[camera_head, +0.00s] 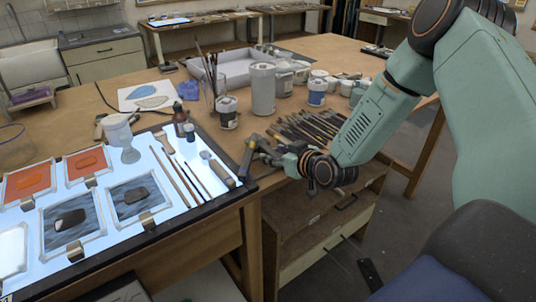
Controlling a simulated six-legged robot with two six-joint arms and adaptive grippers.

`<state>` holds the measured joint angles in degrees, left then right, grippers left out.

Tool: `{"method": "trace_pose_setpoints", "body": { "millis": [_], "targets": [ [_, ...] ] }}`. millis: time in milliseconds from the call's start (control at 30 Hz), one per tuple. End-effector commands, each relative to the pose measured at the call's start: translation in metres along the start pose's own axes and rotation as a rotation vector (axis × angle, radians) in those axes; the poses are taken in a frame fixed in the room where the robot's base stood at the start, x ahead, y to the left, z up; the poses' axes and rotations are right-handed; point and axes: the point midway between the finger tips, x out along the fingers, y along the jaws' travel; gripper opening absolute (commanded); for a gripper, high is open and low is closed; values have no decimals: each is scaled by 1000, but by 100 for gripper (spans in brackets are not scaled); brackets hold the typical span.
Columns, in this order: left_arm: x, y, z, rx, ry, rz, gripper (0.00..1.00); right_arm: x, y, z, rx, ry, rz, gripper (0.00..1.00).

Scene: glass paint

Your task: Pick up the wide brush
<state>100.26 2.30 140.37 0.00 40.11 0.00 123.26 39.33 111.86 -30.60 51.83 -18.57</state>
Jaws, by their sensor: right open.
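A wide brush (165,145) lies on the lit panel, its broad head toward the back and its thin handle running toward the front. Other slim tools lie beside it on the right. My right gripper (250,157) comes in from the right and hangs by the right edge of the panel, to the right of the brush and apart from it. Its fingers look spread with nothing between them. My left gripper is not in view.
The lit panel (104,229) also carries framed glass pieces (137,197) and a small dark bottle (180,117). A row of brushes (312,128) lies behind my right gripper. A tall white container (263,88), jars and a white tray (222,65) stand farther back.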

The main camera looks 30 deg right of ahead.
Motion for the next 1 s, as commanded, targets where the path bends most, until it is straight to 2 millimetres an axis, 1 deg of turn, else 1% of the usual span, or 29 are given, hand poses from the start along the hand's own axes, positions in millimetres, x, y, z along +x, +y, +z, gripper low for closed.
{"method": "trace_pose_setpoints", "body": {
  "millis": [233, 267, 800, 1000],
  "targets": [
    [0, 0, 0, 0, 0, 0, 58, 1, 0, -1, 1, 0, 0, 47],
    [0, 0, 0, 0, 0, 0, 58, 1, 0, -1, 1, 0, 0, 45],
    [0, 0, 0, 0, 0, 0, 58, 1, 0, -1, 1, 0, 0, 0],
    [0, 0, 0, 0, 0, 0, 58, 1, 0, -1, 1, 2, 0, 0]
  ]
}}
